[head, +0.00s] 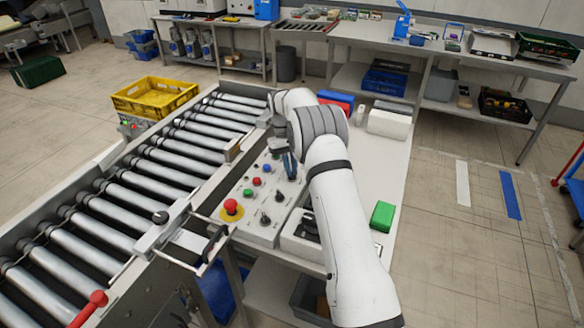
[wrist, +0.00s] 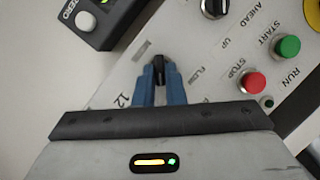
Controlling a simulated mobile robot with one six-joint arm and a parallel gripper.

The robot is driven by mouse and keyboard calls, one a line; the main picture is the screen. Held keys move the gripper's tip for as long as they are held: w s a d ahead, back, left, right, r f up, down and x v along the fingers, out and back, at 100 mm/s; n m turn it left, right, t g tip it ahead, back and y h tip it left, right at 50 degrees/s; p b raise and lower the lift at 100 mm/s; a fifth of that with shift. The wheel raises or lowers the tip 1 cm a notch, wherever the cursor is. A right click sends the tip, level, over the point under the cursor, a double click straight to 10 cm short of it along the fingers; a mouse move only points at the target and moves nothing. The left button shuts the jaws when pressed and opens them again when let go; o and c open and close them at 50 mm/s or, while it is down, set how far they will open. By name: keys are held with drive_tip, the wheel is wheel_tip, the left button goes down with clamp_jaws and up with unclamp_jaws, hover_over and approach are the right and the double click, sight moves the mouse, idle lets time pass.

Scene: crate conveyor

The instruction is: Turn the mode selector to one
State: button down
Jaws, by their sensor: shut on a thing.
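My gripper (head: 290,172) is at the far right part of the light grey control panel (head: 242,222), pointing down. In the wrist view its two blue fingers (wrist: 159,82) are shut on a black selector knob (wrist: 158,64), one finger on each side. The digits "12" are printed to the left of the fingers. A label that seems to read "FLOW" is to their right, partly covered. The mode label is not readable, and the knob's pointer position is mostly hidden by the fingers. In the head view the held knob is hidden by the gripper.
A red emergency stop (head: 231,206) is at the near left corner. The roller conveyor (head: 150,170) runs along the left. A green box (head: 382,216) lies right.

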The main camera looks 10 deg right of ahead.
drive_tip(key=c, duration=1.5)
unclamp_jaws()
drive_tip(key=shift+s+f, duration=0.1)
drive_tip(key=b+v, duration=0.1)
drive_tip(key=v, duration=0.5)
drive_tip(key=shift+w, duration=0.25)
drive_tip(key=shift+v, duration=0.85)
drive_tip(key=shift+s, duration=0.2)
